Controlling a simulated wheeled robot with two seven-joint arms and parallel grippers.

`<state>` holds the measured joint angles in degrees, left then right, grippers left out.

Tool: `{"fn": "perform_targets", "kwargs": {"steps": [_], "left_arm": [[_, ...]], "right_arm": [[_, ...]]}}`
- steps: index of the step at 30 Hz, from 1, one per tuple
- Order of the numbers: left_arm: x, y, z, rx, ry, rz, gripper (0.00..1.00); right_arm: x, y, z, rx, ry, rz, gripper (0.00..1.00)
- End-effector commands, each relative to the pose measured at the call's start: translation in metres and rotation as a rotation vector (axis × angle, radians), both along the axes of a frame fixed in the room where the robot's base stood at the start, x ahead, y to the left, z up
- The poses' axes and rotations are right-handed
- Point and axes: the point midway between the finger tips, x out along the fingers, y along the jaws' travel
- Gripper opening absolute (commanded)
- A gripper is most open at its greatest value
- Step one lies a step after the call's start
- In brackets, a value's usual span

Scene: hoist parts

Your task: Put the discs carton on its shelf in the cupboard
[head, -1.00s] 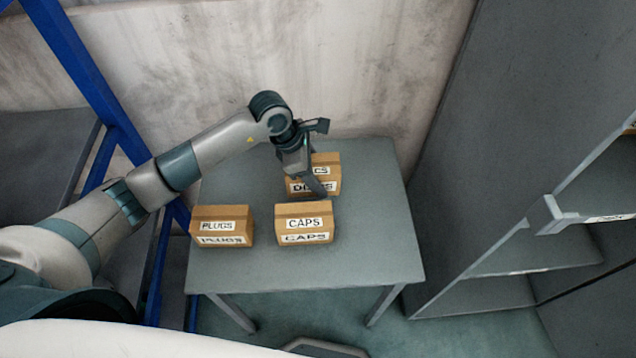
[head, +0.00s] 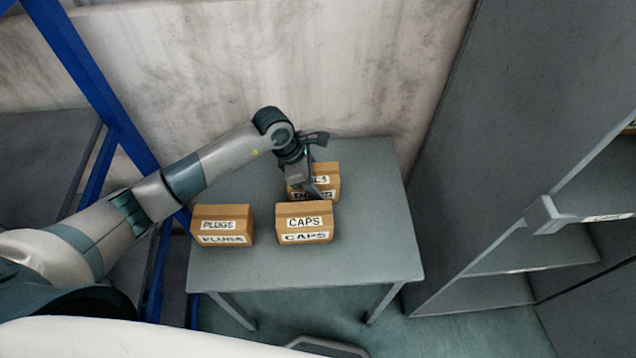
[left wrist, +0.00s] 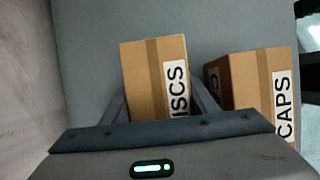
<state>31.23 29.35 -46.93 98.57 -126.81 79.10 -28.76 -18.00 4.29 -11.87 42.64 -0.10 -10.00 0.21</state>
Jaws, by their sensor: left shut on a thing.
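The discs carton (head: 328,181) is a brown box with white labels, standing on the grey table behind the caps carton. My left gripper (head: 312,188) is down over it and covers part of its labels. In the left wrist view the discs carton (left wrist: 150,78) sits between the two fingers of the gripper (left wrist: 158,105), which are shut on its sides. The cupboard (head: 500,262) stands at the right with open shelves. My right gripper is not in view.
The caps carton (head: 304,222) stands close in front of the discs carton, and it shows beside it in the left wrist view (left wrist: 245,80). The plugs carton (head: 222,226) is to the left. The table's (head: 372,245) right side is clear. A blue rack post (head: 85,75) stands at the left.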

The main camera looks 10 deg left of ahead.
Motion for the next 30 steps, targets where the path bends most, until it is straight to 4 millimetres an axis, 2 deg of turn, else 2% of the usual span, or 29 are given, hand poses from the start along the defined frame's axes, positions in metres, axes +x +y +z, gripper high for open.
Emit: {"fn": "perform_targets", "kwargs": {"steps": [3, 4, 6, 22, 26, 30], "left_arm": [[0.000, 0.000, 0.000, -0.001, -0.001, 0.000, 0.14], [0.000, 0.000, -0.001, 0.000, 0.000, 0.000, 0.58], [0.000, 0.000, -0.001, 0.000, 0.000, 0.000, 0.72], [0.000, 0.001, 0.003, 0.000, -0.001, 0.000, 0.72], [-0.001, 0.007, 0.017, 0.001, -0.003, -0.001, 0.72], [-0.003, 0.016, 0.038, 0.001, -0.004, 0.000, 0.72]], "right_arm": [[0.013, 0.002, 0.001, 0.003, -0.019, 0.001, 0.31], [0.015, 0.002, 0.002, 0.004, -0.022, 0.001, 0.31], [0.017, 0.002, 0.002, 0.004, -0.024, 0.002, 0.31], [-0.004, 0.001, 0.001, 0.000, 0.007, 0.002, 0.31], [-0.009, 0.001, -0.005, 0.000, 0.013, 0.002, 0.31], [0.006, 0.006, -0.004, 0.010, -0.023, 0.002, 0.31]]}}
